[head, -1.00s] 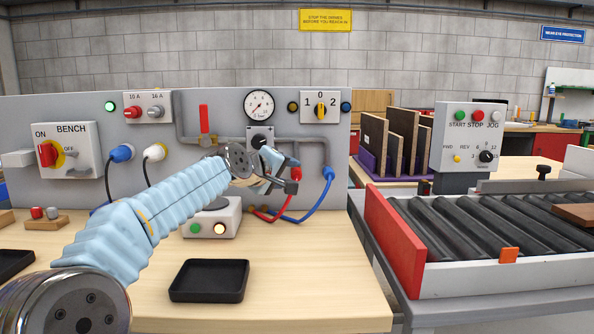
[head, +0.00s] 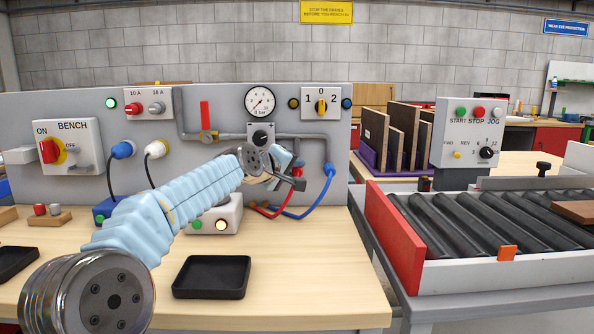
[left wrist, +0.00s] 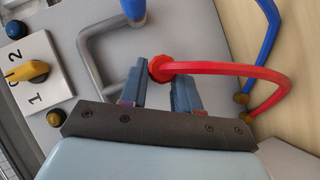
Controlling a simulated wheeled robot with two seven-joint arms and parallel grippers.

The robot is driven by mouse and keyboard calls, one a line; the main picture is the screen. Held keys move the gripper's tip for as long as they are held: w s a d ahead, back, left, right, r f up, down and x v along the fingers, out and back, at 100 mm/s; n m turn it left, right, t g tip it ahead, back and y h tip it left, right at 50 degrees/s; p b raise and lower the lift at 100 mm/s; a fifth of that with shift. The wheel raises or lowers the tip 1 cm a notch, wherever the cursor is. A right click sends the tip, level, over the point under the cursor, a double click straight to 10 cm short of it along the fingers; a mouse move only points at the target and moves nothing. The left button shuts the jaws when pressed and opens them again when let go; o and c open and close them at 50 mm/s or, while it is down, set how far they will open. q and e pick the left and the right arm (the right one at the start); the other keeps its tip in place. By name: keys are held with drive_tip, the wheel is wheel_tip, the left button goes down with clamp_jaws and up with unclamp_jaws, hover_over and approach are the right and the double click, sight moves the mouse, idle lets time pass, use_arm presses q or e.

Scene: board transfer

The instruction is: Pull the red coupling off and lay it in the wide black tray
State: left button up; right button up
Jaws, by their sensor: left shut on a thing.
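The red coupling (left wrist: 160,68) sits between the fingers of my left gripper (left wrist: 160,88) in the left wrist view, with a red hose (left wrist: 225,70) running from it. My left gripper is shut on it, close to the grey bench panel. A black tray (head: 211,293) lies empty on the wooden bench, below and left of the gripper. My right gripper is not in view.
A second black tray (head: 14,266) is cut off at the left edge. A blue hose (head: 327,185) hangs close right of the gripper. A grey box with green and white buttons (head: 220,215) stands behind the middle tray. The bench right of that tray is clear.

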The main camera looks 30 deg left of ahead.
use_arm(q)
drive_tip(key=shift+s+d, duration=0.4)
drive_tip(key=shift+s, duration=0.25)
drive_tip(key=shift+s+d, duration=0.35)
drive_tip(key=shift+s, duration=0.25)
drive_tip(key=shift+s+d, duration=0.6)
drive_tip(key=shift+s, duration=0.4)
drive_tip(key=shift+s+d, duration=0.6)
drive_tip(key=shift+s, duration=0.35)
